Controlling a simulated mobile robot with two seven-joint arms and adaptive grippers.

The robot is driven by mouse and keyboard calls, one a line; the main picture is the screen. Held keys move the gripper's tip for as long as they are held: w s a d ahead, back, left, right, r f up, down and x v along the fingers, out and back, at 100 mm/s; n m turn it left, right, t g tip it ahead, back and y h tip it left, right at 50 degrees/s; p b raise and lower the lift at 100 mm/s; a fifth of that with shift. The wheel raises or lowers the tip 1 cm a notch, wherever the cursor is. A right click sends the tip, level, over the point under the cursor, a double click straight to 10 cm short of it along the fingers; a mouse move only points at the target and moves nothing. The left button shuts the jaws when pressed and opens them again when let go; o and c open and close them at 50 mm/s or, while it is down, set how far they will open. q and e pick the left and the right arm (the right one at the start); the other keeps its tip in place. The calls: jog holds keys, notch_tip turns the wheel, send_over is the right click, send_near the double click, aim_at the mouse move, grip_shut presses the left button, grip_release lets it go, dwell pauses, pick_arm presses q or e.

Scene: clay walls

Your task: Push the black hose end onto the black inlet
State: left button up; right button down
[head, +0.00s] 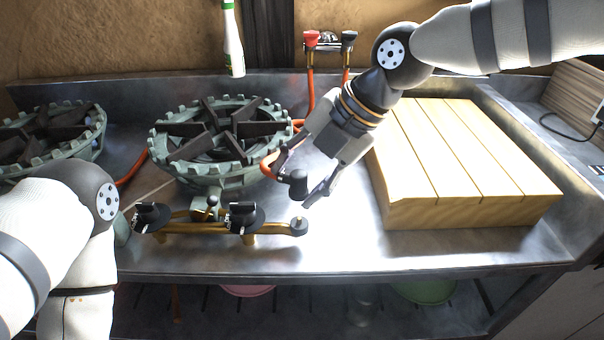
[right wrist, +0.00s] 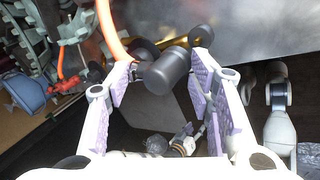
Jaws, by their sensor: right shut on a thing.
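The black hose end (head: 298,184) is a short dark cylinder on an orange hose, held between the fingers of my right gripper (head: 291,182). In the right wrist view the hose end (right wrist: 167,73) lies between the purple finger pads, tilted. The black inlet (head: 299,225) is at the right end of the brass pipe, in front of and apart from the hose end in the head view. It shows as a second dark cylinder in the right wrist view (right wrist: 201,38), just beyond the right fingertip. My left arm enters at left; its gripper is out of sight.
The brass pipe (head: 192,228) carries two black knobs in front of a green burner (head: 222,185). A slatted wooden board (head: 470,215) stands close on the right. Red and black taps (head: 330,42) are at the back wall. The metal counter (head: 340,245) in front is clear.

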pick_arm(q)
jog(key=shift+s+f+g+b, duration=0.3)
jog(key=shift+s+f+b, duration=0.4)
jog(key=shift+s+f, duration=0.25)
pick_arm(e)
jog(key=shift+s+f, duration=0.1)
jog(key=shift+f, duration=2.75)
pick_arm(q)
jog(key=shift+w+r, duration=0.25)
jog(key=shift+s+f, duration=0.15)
pick_arm(e)
jog(key=shift+f, duration=0.55)
jog(key=c, duration=0.7)
grip_release()
jog(key=v, duration=1.2)
